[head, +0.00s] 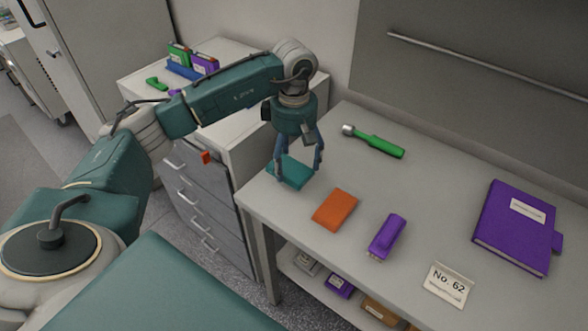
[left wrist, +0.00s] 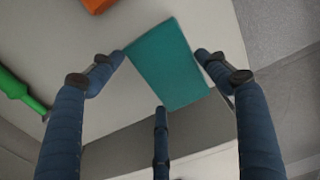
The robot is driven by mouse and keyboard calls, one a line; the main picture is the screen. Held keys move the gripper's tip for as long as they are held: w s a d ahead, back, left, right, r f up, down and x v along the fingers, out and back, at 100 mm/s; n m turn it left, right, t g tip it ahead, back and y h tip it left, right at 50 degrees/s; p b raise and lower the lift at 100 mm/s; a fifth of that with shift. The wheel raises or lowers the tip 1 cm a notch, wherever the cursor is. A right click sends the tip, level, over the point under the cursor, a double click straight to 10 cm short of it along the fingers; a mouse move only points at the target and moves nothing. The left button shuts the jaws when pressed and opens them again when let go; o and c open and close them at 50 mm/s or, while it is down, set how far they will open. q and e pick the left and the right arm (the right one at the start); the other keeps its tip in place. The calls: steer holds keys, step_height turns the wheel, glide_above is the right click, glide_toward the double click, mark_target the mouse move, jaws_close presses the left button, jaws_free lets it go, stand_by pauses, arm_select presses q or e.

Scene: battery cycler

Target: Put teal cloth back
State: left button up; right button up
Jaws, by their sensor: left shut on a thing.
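The teal cloth (head: 287,171) is a folded flat rectangle at the left end of the grey table (head: 420,210), close to its edge. It also shows in the left wrist view (left wrist: 170,68), between the fingers. My left gripper (head: 299,174) points down and is shut on the teal cloth, with its fingers at the cloth's sides. I cannot tell whether the cloth touches the table top or hangs just above it. My right gripper is not in view.
Beside the cloth lies an orange cloth (head: 335,209). A green-handled tool (head: 375,141), a purple stapler-like object (head: 387,237), a "No. 62" card (head: 448,285) and a purple binder (head: 516,227) are also on the table. A drawer cabinet (head: 205,205) stands left.

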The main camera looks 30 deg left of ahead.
mark_target(294, 164)
arm_select(q)
step_height(294, 164, down, 4)
steer(key=shift+f+p, duration=0.1)
steer(key=shift+p, duration=0.45)
steer(key=shift+f, duration=0.15)
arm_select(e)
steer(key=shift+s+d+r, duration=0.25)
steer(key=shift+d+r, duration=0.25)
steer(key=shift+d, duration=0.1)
arm_select(q)
steer(key=shift+f, duration=0.2)
steer(key=o, duration=1.1)
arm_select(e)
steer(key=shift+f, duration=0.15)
arm_select(q)
steer(key=shift+r, duration=0.1)
